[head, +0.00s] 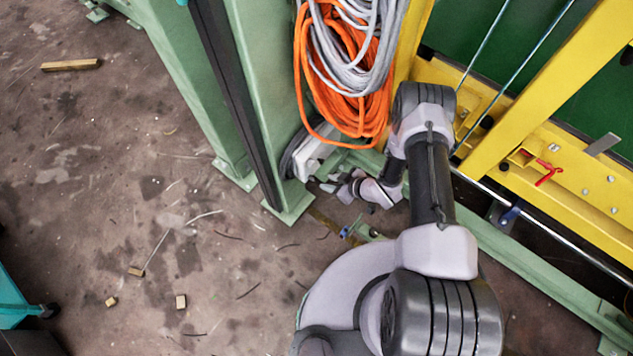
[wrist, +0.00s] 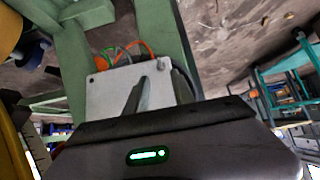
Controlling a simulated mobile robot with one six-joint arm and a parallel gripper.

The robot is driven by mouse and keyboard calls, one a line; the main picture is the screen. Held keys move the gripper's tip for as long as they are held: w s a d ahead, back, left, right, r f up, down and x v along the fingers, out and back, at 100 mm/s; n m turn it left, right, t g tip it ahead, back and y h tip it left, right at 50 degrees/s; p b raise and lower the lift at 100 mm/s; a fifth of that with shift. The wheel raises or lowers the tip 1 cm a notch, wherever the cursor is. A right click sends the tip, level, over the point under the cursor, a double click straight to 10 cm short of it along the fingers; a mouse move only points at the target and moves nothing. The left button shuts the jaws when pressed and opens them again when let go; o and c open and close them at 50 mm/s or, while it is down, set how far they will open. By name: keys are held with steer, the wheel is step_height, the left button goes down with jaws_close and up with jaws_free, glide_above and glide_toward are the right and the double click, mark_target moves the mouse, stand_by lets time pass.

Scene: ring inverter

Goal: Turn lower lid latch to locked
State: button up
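A pale grey box (head: 312,155) is fixed low on the green post, under the hanging cables. It also shows in the wrist view (wrist: 104,94), straight ahead of my gripper. I cannot make out the lid latch or its position; it may be hidden behind my gripper. My gripper (head: 328,186) is low beside the box's lower edge in the head view. In the wrist view my gripper (wrist: 139,95) shows as narrow grey shapes in front of the box face. Whether it touches anything, or how far its fingers are apart, is not clear.
Orange cable (head: 345,105) and grey cable (head: 360,45) hang just above the box. Green posts (head: 250,90) stand close on the left. A yellow frame (head: 560,165) with a red handle (head: 548,173) is at right. Open floor (head: 120,200) with small wood pieces lies left.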

mark_target(313, 179)
steer(key=b+x, duration=0.3)
steer(key=x, duration=0.5)
steer(key=shift+w+a+f, duration=0.1)
steer(key=shift+a+f, duration=0.1)
jaws_close()
